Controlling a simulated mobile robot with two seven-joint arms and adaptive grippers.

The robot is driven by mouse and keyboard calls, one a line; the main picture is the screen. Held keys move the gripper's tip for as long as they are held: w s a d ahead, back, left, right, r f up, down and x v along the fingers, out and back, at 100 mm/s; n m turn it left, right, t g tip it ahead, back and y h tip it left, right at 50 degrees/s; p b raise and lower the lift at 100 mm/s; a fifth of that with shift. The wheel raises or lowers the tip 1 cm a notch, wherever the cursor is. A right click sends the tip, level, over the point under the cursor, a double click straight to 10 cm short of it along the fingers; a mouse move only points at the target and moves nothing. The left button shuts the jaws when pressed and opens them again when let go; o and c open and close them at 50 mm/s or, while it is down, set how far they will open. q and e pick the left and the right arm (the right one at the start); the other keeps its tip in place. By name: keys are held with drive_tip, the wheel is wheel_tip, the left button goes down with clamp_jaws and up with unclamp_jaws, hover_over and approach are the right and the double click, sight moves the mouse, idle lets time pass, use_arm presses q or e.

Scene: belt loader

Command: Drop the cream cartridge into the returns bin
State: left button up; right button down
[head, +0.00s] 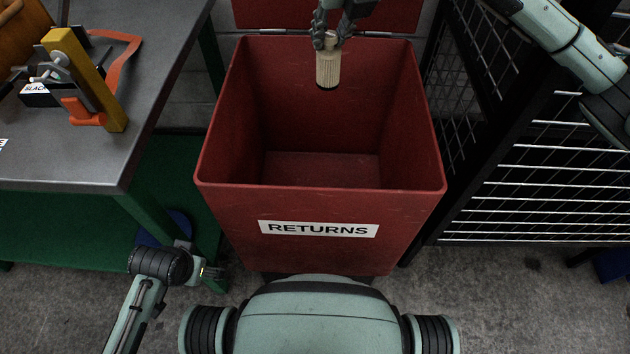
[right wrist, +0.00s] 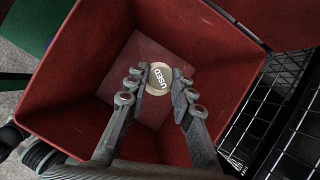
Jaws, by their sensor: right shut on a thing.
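The cream cartridge (head: 328,69) is a small upright cylinder with a dark lower end. My right gripper (head: 329,42) is shut on its upper part and holds it over the back part of the returns bin (head: 216,160). In the right wrist view the cartridge (right wrist: 158,78) shows a round end marked "USED" between the fingers (right wrist: 157,88). The red bin, labelled "RETURNS", is open at the top and its visible floor is empty.
A grey workbench (head: 75,165) with a yellow and orange fixture (head: 85,80) stands left of the bin. Black wire-mesh fencing (head: 540,185) stands to the right. The bin's raised lid (head: 385,15) is at the back.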

drive_tip(key=c, duration=1.2)
unclamp_jaws()
drive_tip(key=v, duration=1.2)
drive_tip(key=shift+d, duration=0.1)
